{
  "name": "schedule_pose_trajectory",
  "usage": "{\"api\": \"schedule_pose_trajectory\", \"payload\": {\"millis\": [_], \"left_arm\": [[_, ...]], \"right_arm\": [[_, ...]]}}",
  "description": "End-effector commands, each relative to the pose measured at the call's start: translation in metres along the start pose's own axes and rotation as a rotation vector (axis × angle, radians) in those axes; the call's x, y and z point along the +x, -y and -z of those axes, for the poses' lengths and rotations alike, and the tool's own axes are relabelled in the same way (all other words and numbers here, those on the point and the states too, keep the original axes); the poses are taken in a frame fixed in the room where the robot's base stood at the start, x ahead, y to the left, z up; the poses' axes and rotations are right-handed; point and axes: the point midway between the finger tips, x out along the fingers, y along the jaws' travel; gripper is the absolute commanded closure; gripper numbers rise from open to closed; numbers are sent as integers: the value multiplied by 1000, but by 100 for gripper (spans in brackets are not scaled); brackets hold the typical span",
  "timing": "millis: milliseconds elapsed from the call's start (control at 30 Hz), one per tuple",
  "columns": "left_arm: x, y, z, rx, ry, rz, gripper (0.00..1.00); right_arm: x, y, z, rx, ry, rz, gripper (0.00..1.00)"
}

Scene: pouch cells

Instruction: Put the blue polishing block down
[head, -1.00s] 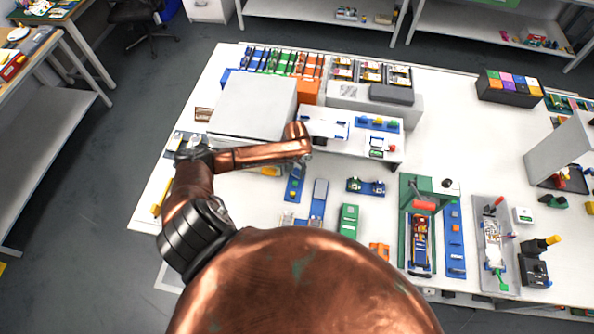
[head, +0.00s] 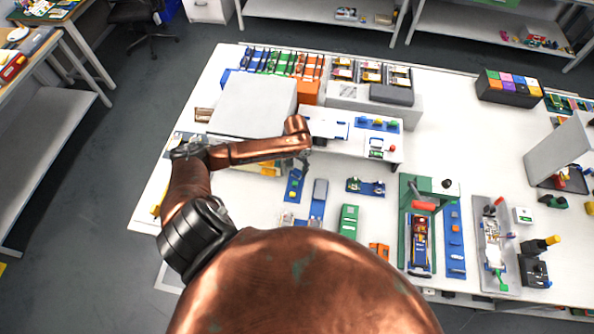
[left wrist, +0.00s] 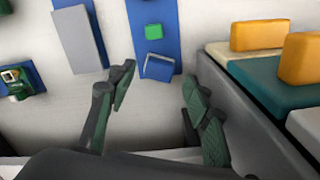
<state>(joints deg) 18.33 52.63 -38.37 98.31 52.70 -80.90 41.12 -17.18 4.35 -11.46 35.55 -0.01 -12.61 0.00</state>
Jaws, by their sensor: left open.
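In the left wrist view a small blue block (left wrist: 160,67), which looks like the polishing block, lies slightly turned on a long blue tray (left wrist: 151,10). A small green block (left wrist: 154,31) sits on the same tray. My left gripper (left wrist: 163,88) is open, its two dark green fingers apart, with the blue block just beyond the gap between the tips. I see no contact between fingers and block. In the head view my left gripper (head: 304,164) points down over the far end of the blue tray (head: 290,200). My right gripper is not in view.
A grey-walled bin with yellow blocks (left wrist: 258,35) stands close beside the right finger. A grey block on another blue tray (left wrist: 80,38) lies to the left. In the head view a green block (head: 348,220) and a green press frame (head: 404,230) stand further right.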

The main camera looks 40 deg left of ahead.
Motion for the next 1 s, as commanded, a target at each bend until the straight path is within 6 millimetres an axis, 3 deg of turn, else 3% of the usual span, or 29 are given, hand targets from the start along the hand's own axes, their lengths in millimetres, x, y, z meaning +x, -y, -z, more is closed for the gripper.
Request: {"api": "schedule_pose_trajectory", "payload": {"millis": [200, 400, 600, 1000], "left_arm": [[-48, 0, 1, 1, -2, -1, 54], [-77, 0, 0, -1, 0, 0, 54], [-87, 0, 0, -1, 1, -1, 54], [-87, 0, 0, -1, 1, -1, 54]], "right_arm": [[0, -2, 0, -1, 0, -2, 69], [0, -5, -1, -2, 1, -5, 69], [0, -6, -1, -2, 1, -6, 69], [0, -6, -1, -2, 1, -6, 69]]}}
